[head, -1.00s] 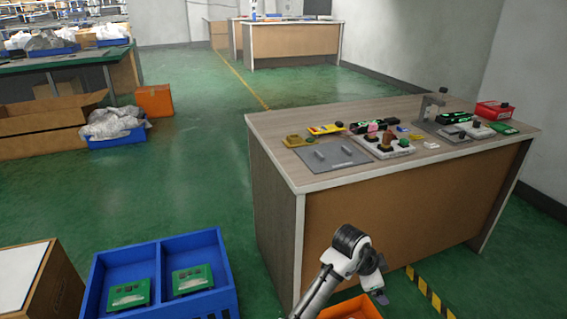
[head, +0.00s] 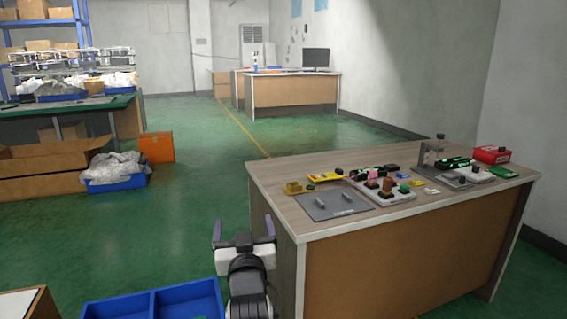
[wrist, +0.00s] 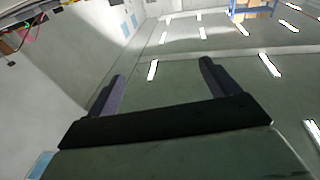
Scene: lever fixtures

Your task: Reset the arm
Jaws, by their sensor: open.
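My gripper (head: 244,232) points upward in the head view, in front of the left end of the wooden table. Its two purple-grey fingers are spread wide with nothing between them. In the wrist view my gripper (wrist: 162,85) is also open and empty, facing the ceiling lights and walls. The gripper touches no object that I can see.
A blue divided bin (head: 130,308) stands low in front. An orange box (head: 157,147) is further back.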

